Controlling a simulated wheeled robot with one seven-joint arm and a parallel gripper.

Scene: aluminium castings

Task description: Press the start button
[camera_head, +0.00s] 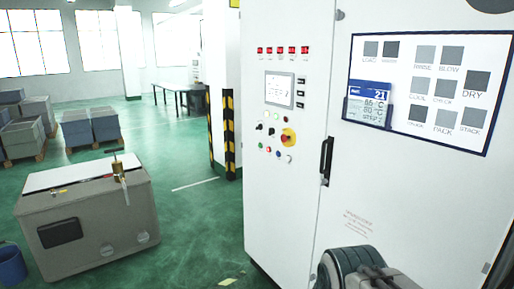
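A white control cabinet (285,208) stands in the middle of the view with a button panel on its front. Small round buttons sit below its screen (280,90). A green button (267,114) shows in the upper row, at the left. Two black knobs (271,131) and a large red emergency stop on a yellow plate (288,138) are below. Smaller red, blue and white buttons form a slanting row at the bottom. Their labels are too small to read, so I cannot tell which one is marked start. My gripper is not in view; part of my arm shows at the bottom right.
A black handle (326,160) sticks out right of the buttons. A framed board (428,92) hangs on the right panel. A grey cabinet (88,220) with a brass fitting (119,170) stands at left, beside a blue bucket (12,266). Green floor between the cabinets is clear.

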